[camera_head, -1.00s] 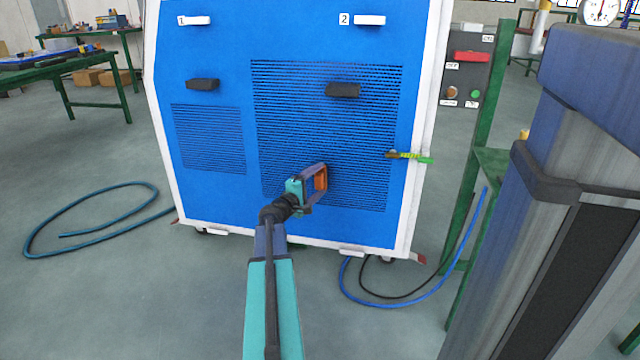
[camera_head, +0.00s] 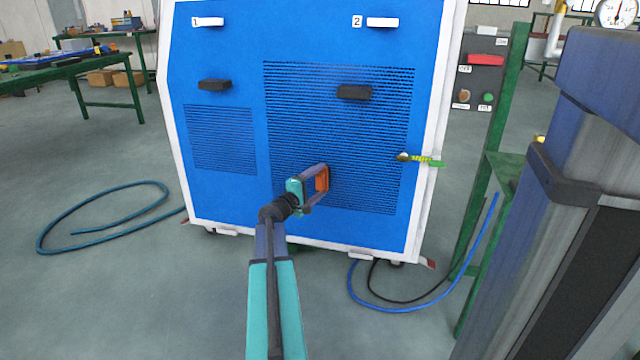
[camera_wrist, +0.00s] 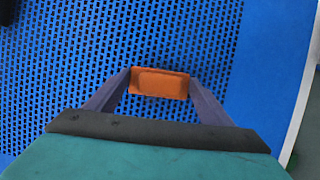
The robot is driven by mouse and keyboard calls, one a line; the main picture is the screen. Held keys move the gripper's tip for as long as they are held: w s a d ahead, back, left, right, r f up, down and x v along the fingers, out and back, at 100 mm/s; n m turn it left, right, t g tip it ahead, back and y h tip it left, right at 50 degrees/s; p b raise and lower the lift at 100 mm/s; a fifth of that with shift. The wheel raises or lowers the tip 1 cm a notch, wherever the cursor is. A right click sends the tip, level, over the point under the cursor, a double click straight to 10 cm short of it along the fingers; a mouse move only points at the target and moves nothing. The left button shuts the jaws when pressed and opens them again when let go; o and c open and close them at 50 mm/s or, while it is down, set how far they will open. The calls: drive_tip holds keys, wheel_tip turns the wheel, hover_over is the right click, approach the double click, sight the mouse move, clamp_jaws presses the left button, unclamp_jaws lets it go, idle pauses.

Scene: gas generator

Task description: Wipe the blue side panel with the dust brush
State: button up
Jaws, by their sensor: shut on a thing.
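The blue side panel (camera_head: 240,60) with its louvred vent grilles fills the middle of the head view. It also fills most of the wrist view (camera_wrist: 258,75). My gripper (camera_head: 322,180) is in front of the lower part of the large grille. In the wrist view my gripper (camera_wrist: 160,82) is shut on an orange block (camera_wrist: 160,86), which looks like the back of the dust brush. Its bristles are hidden. The block also shows between the fingers in the head view (camera_head: 322,178). I cannot tell whether it touches the panel.
Two black handles (camera_head: 215,85) and two white handles (camera_head: 208,21) stick out of the panel. A green-tagged fitting (camera_head: 425,160) is at its right edge. A green stand (camera_head: 493,160) is to the right.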

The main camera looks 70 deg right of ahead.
drive_tip(key=w, duration=0.4)
drive_tip(key=shift+a, duration=0.15)
drive_tip(key=shift+s+a, duration=0.1)
drive_tip(key=shift+a, duration=0.05)
idle(0.5)
drive_tip(key=shift+s+a+b, duration=0.15)
drive_tip(key=shift+a+b, duration=0.45)
drive_tip(key=shift+a, duration=2.3)
drive_tip(key=shift+s+a+r, duration=0.1)
drive_tip(key=shift+a, duration=1.4)
